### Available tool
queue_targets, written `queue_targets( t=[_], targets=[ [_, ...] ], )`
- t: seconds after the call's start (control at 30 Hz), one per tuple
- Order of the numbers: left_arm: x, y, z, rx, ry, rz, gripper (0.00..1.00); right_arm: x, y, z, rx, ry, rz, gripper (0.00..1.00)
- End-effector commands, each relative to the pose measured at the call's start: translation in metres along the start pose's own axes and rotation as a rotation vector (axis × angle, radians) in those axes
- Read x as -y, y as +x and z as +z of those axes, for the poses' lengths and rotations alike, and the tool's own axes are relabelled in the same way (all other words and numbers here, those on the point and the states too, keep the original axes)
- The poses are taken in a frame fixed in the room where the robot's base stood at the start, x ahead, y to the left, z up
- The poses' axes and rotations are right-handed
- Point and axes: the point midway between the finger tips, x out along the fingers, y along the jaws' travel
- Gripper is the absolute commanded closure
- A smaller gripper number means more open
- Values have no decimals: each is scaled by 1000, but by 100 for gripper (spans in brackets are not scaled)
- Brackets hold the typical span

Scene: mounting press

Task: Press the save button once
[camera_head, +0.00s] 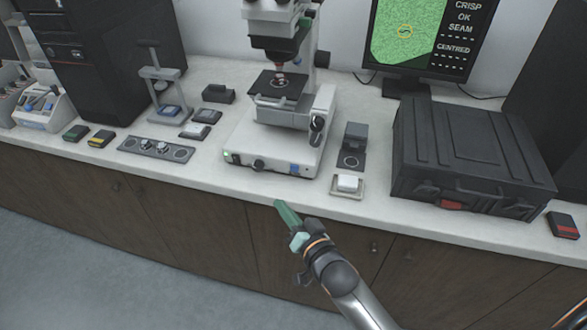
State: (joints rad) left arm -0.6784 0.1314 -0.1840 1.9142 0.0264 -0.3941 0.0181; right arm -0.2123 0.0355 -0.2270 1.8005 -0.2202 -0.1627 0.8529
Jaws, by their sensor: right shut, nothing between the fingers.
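The microscope (275,135) stands on the white counter, with a dark stage and a pale base. A small blue button-like patch (295,169) is on the base's front face, right of a round dark knob (258,165) and a green light (230,158). I cannot read any label, so I cannot tell for sure which part is the save button. My right gripper (288,216), with green fingers, is shut and empty. In the picture it is below the microscope, in front of the counter's front edge, apart from the blue patch. My left gripper is not in view.
A monitor (422,38) shows a green picture with "CRISP OK SEAM" and "CENTRED". A black case (465,150) stands right. A white block (347,182) sits in a small tray right of the microscope. A grey knob panel (155,148) and a small press (165,85) stand left.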

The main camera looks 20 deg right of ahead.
Motion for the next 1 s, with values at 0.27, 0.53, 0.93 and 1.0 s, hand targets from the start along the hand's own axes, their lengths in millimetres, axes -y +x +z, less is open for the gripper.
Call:
queue_targets(
  t=[0.27,0.53,0.93,1.0],
  targets=[
    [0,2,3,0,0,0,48,-5,7,-4,-1,-3,-2,100],
    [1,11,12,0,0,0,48,-24,33,-22,-1,-5,-3,100],
    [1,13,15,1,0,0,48,-44,59,-43,1,-2,0,100],
    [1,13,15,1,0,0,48,-44,61,-44,0,-1,0,100]
  ],
)
